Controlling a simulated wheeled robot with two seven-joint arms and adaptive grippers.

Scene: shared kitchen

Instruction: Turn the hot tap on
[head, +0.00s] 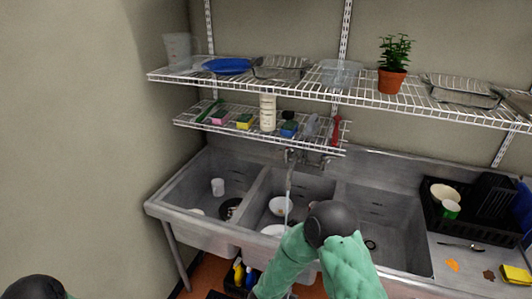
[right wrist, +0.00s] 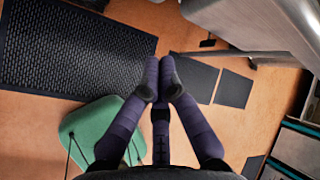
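A metal tap (head: 292,156) is on the back wall above the middle bowl of the steel sink. A thin, pale vertical shape hangs below it; I cannot tell if it is spout or water. The handles are too small to tell hot from cold. My right arm shows low in the head view, in front of the sink; its gripper is not visible there. In the right wrist view my right gripper (right wrist: 160,66) has its purple fingers drawn together with nothing between them, over the floor. My left gripper is not in view; only a dark part of my left arm shows at the lower left.
The three-bowl sink (head: 163,207) holds dishes and a white cup (head: 217,187). A wire shelf (head: 215,128) with sponges and bottles hangs low over the tap. A black dish rack (head: 434,209) stands right. Dark mats (right wrist: 70,45) and a green seat (right wrist: 90,132) are below the gripper.

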